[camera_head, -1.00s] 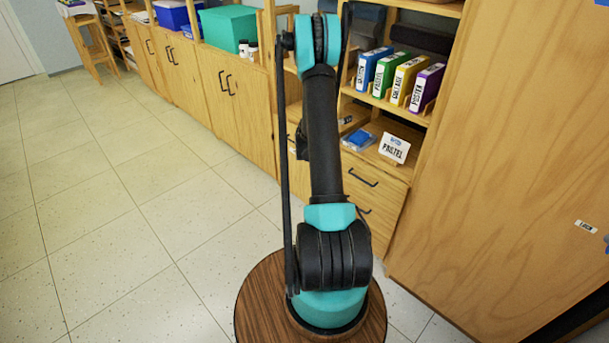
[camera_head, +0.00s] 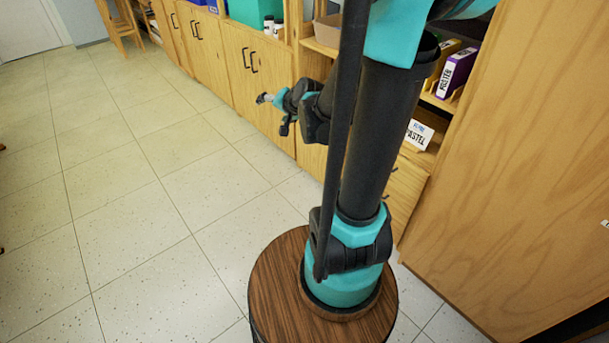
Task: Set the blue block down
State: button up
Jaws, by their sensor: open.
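No blue block can be made out in the current view. My arm covers most of the shelf opening where a small blue item showed earlier. My gripper (camera_head: 265,98) is at the left end of my folded arm, in front of the wooden cabinet doors. It is open, small in the picture, and nothing blue shows in it.
A white pastel sign (camera_head: 419,134) stands on the shelf right of my arm, with a purple binder (camera_head: 457,71) above. A teal box (camera_head: 256,10) and white jars (camera_head: 268,26) top the cabinets. A tall wooden cabinet (camera_head: 510,170) blocks the right.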

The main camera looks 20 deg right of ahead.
jog(key=s+d+f+n+g+h, duration=0.1)
jog(key=s+f+n+g, duration=0.2)
jog(key=s, duration=0.7)
jog(key=s+d+f+n+g+h, duration=0.2)
jog(key=s+f, duration=0.4)
jog(key=s, duration=0.5)
jog(key=shift+d+f+n+g, duration=0.3)
jog(key=shift+n+g, duration=0.4)
jog(key=shift+n, duration=0.2)
